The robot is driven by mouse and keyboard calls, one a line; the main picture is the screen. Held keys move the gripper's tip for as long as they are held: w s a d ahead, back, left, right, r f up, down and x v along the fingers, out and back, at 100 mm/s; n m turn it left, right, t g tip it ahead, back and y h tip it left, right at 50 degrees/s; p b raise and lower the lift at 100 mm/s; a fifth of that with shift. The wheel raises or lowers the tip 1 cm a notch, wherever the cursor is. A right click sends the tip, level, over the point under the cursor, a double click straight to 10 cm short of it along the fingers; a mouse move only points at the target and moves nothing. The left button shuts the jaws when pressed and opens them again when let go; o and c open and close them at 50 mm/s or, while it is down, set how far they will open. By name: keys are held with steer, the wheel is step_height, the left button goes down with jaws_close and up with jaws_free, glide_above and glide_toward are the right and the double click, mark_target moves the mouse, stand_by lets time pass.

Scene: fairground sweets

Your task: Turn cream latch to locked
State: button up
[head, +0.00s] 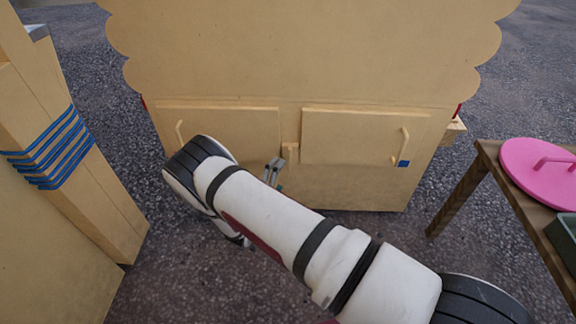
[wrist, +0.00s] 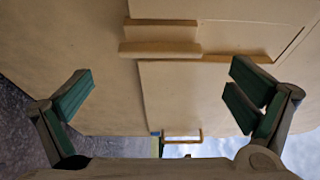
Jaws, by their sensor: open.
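The cream latch (head: 291,154) is a small block with a bar on the cream stall front, between the two door panels. In the wrist view the latch bar (wrist: 160,49) lies across the upper middle, above the gap between my fingers, with a second cream block beside it. My gripper (head: 275,172) is in front of the stall close to the latch, and my forearm reaches in from the lower right. In the wrist view my gripper (wrist: 160,92) is open, with fingers wide apart and nothing between them. Contact with the latch cannot be told.
The left door (head: 225,122) and right door (head: 350,137) look closed; each has a cream handle. A blue square (head: 404,163) sits under the right handle. A wooden table (head: 483,165) with a pink lid (head: 540,170) stands right. A cream post with blue bands (head: 50,150) stands left.

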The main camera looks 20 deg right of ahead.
mark_target(289, 161)
steer(key=b+x, duration=0.2)
steer(key=x, duration=0.5)
steer(key=shift+s, duration=0.1)
steer(key=c, duration=0.9)
